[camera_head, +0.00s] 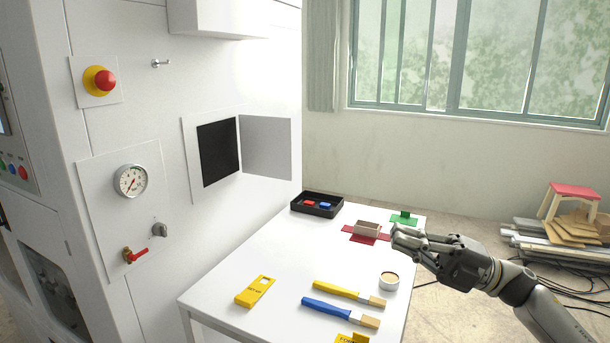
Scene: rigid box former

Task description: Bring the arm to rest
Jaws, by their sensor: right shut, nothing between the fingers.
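My right gripper (400,242) is shut and empty. It hangs over the right edge of the white table (228,290), with its fingers pointing left, and its arm comes in from the lower right. The fingertips appear just in front of a red cross-shaped piece (352,235) with a small open box (367,229) standing on it. I cannot tell the exact height of the gripper above the table. My left gripper does not show.
A green piece (404,219), a round tub (389,281), two brushes (340,312) and a yellow tag (256,291) lie on the table. The machine (160,100) has an open hatch door (266,147).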

